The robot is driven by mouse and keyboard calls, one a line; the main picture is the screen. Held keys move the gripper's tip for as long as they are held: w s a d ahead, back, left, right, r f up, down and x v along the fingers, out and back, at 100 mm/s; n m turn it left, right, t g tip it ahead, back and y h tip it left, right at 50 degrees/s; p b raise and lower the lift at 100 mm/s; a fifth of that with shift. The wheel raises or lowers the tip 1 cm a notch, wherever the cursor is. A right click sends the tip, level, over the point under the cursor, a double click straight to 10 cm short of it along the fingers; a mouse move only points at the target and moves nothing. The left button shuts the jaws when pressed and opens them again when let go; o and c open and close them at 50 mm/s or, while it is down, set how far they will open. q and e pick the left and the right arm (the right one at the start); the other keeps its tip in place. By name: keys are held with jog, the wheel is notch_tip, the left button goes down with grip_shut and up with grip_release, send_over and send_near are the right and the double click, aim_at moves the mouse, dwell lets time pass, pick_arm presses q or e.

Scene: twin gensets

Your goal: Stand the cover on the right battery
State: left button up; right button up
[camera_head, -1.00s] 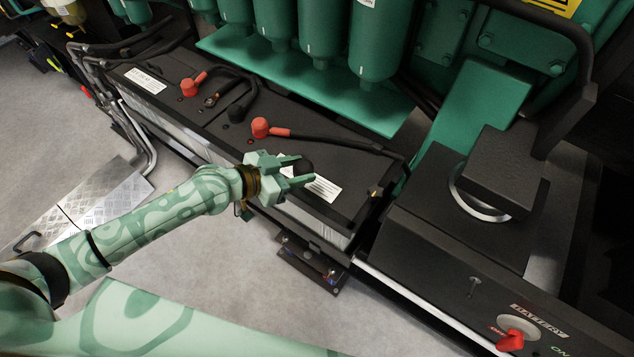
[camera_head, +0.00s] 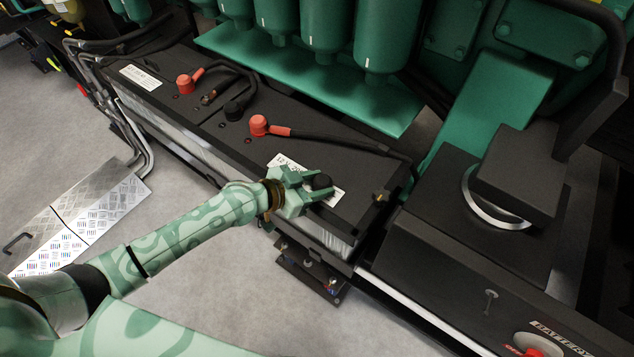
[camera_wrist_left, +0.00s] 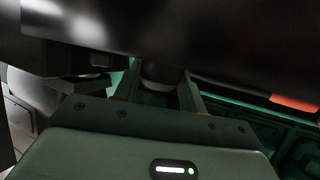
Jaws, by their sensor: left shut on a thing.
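My left gripper (camera_head: 322,188) is shut on a small round black cover (camera_head: 321,182), which shows between its two green fingers. In the left wrist view the cover (camera_wrist_left: 160,76) is a dark rounded shape between the fingers, partly hidden by the gripper body. The gripper is over the front right part of the right battery (camera_head: 345,165), by its white label. I cannot tell whether the cover touches the battery top. A bare brass-coloured post (camera_head: 379,198) stands near the battery's right end, right of the gripper. My right gripper is not in view.
A red cap (camera_head: 259,125) with a black cable sits at the right battery's left end. Another red cap (camera_head: 185,84) and a black cap (camera_head: 235,109) are farther left. Green cylinders (camera_head: 325,30) rise behind. A black housing (camera_head: 465,220) stands to the right.

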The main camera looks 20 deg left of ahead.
pick_arm(q)
jog(key=o, duration=0.9)
jog(key=shift+f, duration=0.15)
jog(key=shift+o, duration=0.2)
jog(key=shift+s+a+r+p, duration=0.1)
jog(key=shift+a+r+p, duration=0.05)
jog(key=shift+r+p, duration=0.2)
jog(key=p+v, duration=0.1)
jog(key=v, duration=1.1)
jog(key=s+a+f+n+g+y, duration=0.1)
jog(key=s+a+f+y, duration=0.15)
jog(key=f, duration=0.55)
jog(key=s+a+f+n+g+y, duration=0.1)
jog(key=s+a+f+y, duration=0.2)
jog(key=f, duration=0.5)
jog(key=s+a+f+n+y, duration=0.1)
jog(key=s+a+f+n, duration=0.2)
jog(key=f, duration=0.5)
jog(key=s+a+f+g+y, duration=0.1)
jog(key=s+f+g, duration=0.1)
jog(key=s+f, duration=0.45)
jog(key=s+f+g+y, duration=0.15)
jog(key=s+f, duration=0.25)
jog(key=s, duration=0.5)
jog(key=s+d+f+g, duration=0.2)
jog(key=s, duration=0.8)
jog(key=s+d+f+g, duration=0.2)
jog(key=s+d+g, duration=0.1)
jog(key=s, duration=0.8)
jog(key=shift+s, duration=0.2)
